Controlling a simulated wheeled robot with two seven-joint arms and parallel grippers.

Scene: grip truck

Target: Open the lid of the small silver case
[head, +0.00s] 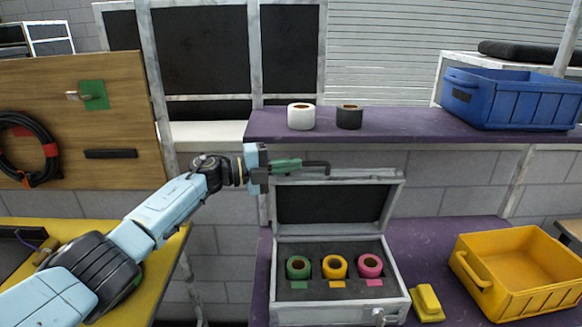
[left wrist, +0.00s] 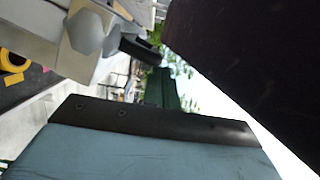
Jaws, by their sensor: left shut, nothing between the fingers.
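The small silver case (head: 340,312) stands on the lower purple shelf in the head view. Its lid (head: 390,205) is up, tilted back, with a dark lining. Inside, a green roll (head: 298,267), a yellow roll (head: 334,266) and a pink roll (head: 370,265) sit in dark foam. My left gripper (head: 322,166) is shut and empty, at the top edge of the raised lid. I cannot tell whether it touches the lid. In the left wrist view, part of the case and a yellow roll (left wrist: 12,64) show at the left edge. My right gripper is not in view.
A yellow block (head: 427,303) lies right of the case, beside a yellow crate (head: 520,275). The upper purple shelf (head: 400,130) holds a white roll (head: 301,116), a black roll (head: 349,117) and a blue crate (head: 510,98). A wooden board (head: 80,85) stands at the left.

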